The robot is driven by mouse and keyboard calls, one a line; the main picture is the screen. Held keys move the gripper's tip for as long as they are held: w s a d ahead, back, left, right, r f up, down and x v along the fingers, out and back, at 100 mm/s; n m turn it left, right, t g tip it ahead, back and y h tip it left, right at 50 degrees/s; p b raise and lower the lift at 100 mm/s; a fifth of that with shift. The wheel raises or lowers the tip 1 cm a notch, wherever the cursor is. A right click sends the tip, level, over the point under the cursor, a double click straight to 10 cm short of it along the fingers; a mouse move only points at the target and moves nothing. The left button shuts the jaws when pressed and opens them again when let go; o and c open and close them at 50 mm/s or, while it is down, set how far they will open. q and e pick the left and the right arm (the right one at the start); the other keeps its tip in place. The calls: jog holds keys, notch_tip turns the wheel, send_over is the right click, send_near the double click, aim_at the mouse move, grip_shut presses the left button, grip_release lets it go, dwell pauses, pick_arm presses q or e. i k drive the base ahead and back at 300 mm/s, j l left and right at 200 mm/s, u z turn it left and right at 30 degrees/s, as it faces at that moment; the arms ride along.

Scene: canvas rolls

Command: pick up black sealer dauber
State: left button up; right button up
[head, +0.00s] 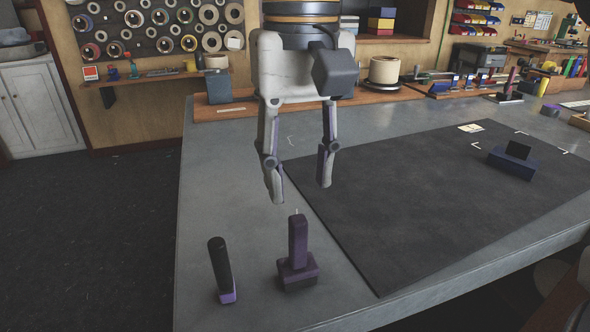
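My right gripper (301,192) hangs down from the top middle of the head view, its two fingers spread with nothing between them. Below its fingertips a dark purple tool with an upright handle on a block base (298,263) stands on the grey bench. To its left stands a slim tool with a black handle and a small purple foot (222,270), tilted slightly in the picture; it looks most like the black sealer dauber. The gripper is apart from both, up and to the right of the black-handled one. My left gripper is not in view.
A dark mat (420,210) covers the bench's (225,165) right part. A dark blue block with a black plate (513,162) sits on it. The bench's left edge lies close to the black-handled tool. Tape rolls and racks stand at the back.

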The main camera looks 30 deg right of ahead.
aim_at(222, 270)
jog(key=k, duration=1)
